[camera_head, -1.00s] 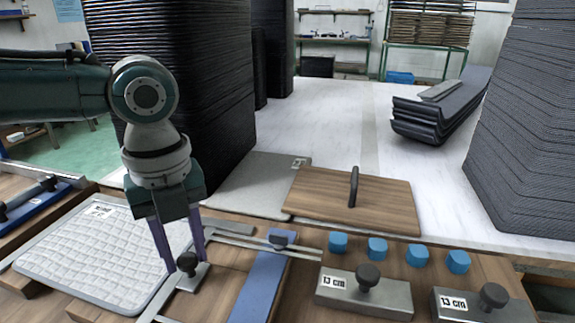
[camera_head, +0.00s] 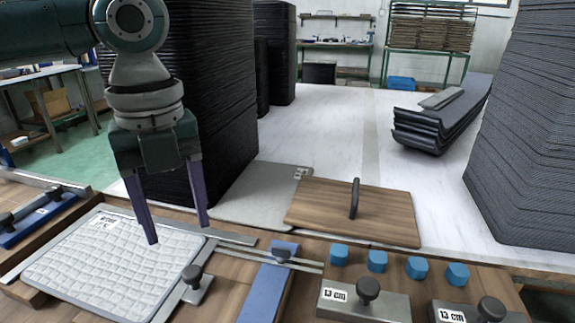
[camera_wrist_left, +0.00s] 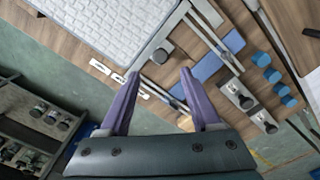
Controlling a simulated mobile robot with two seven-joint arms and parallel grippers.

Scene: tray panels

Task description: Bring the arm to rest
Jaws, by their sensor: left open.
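My left gripper (camera_head: 178,232) hangs from the left arm in the head view, pointing down above the workbench. Its two purple fingers are apart with nothing between them. It also shows open and empty in the left wrist view (camera_wrist_left: 160,76). The small dark knob (camera_head: 191,273) on a metal plate is below and apart from the fingertips. The white quilted panel (camera_head: 110,262) lies in a grey frame below and left of the gripper. My right gripper is not in either view.
A wooden board with a handle (camera_head: 385,212) lies at the middle. Several blue blocks (camera_head: 377,261) and a 13 cm metal block (camera_head: 375,300) sit at front right. A blue bar (camera_head: 265,290) crosses the bench. Tall dark stacks (camera_head: 225,90) stand behind the gripper.

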